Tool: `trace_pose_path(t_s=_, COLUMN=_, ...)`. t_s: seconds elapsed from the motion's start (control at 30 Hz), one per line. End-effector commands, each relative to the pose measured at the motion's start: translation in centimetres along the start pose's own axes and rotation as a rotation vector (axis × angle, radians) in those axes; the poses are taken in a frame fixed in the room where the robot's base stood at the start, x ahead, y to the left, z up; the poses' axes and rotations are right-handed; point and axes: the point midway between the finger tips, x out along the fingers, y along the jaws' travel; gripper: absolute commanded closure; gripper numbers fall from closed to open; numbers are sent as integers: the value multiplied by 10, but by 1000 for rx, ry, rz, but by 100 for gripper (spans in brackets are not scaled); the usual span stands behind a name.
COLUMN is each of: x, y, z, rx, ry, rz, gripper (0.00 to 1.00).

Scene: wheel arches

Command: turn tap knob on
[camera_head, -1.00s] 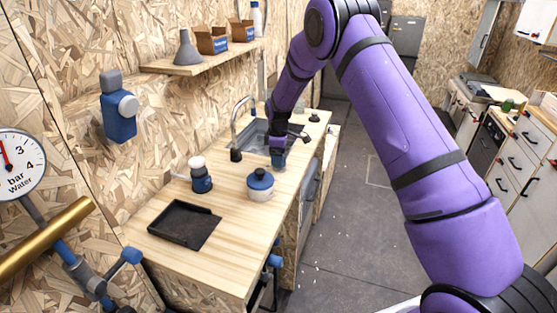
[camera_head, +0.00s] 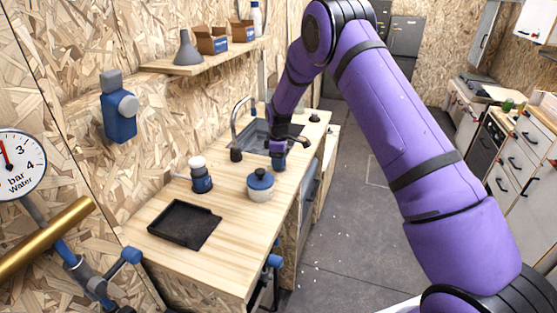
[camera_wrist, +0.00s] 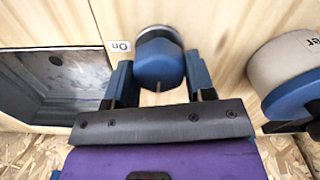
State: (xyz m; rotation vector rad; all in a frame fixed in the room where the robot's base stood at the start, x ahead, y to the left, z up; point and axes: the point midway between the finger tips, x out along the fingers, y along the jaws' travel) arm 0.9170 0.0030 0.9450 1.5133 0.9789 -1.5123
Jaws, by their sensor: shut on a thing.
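The tap knob (camera_wrist: 158,60) is blue with a grey metal base and stands on the wooden counter. In the wrist view my gripper (camera_wrist: 160,80) is shut on it, one finger on each side. A small white "On" label (camera_wrist: 121,46) lies on the counter just left of the knob. In the head view my gripper (camera_head: 278,163) is low at the counter beside the sink, and it hides most of the knob. The curved metal tap (camera_head: 235,117) stands behind the sink (camera_head: 250,132). I cannot see whether water runs.
A white pot with a blue lid (camera_head: 260,185) stands close to my gripper, towards the front. A blue and white jar (camera_head: 200,175) and a black tray (camera_head: 185,226) are also on the counter. A shelf (camera_head: 200,62) is on the wall above.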

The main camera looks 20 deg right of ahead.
Motion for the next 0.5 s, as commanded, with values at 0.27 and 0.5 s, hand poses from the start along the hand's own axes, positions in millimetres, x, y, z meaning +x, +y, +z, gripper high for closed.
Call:
trace_pose_path(t_s=0.27, x=0, y=1, z=0, rx=128, ry=0, rz=0, gripper=74)
trace_pose_path(t_s=0.5, x=0, y=2, z=0, rx=337, ry=0, rz=0, gripper=74)
